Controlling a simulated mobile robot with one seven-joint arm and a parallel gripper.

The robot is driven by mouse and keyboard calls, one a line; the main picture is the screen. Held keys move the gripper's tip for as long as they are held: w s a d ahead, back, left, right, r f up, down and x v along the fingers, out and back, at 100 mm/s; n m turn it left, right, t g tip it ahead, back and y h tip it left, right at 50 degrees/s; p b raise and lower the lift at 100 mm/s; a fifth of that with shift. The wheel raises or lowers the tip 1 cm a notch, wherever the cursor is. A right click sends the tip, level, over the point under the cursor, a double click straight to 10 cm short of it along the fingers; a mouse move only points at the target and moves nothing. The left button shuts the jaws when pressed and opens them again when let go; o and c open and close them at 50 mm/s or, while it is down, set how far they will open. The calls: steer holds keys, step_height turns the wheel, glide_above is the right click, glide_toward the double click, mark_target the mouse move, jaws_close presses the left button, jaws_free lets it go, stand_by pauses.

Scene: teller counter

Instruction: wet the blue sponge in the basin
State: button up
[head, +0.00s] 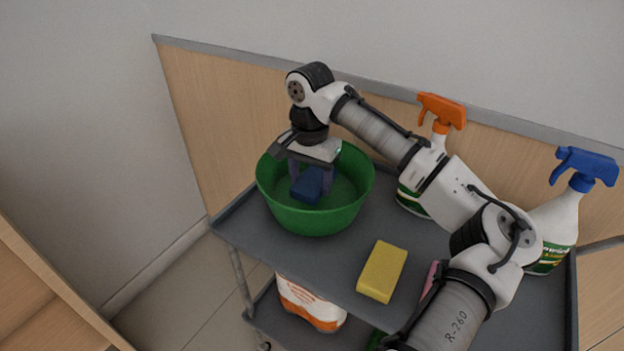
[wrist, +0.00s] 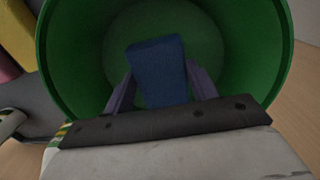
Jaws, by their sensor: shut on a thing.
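The blue sponge (head: 311,185) is between the fingers of my gripper (head: 312,178), inside the green basin (head: 318,219). The basin stands on the cart's top shelf at its left end. In the wrist view the sponge (wrist: 158,72) sits between the two fingers of my gripper (wrist: 160,85), with the basin wall (wrist: 60,60) around it. My gripper is shut on the sponge and points down into the basin. I cannot tell whether the sponge touches the bottom, or whether there is water.
A yellow sponge (head: 382,271) lies on the grey cart top (head: 330,262), right of the basin. A pink item (head: 430,278) is partly hidden by my arm. An orange-topped spray bottle (head: 441,112) and a blue-topped one (head: 556,222) stand behind. A white-and-orange container (head: 312,305) is on the lower shelf.

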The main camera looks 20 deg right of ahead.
mark_target(311, 183)
steer(key=shift+r, duration=0.1)
step_height(311, 183, up, 10)
steer(key=p, duration=0.9)
steer(key=shift+f, duration=0.2)
steer(key=shift+p, duration=0.3)
stand_by(1.5)
step_height(311, 183, up, 4)
steer(key=p, duration=0.4)
steer(key=shift+a, duration=0.1)
stand_by(0.7)
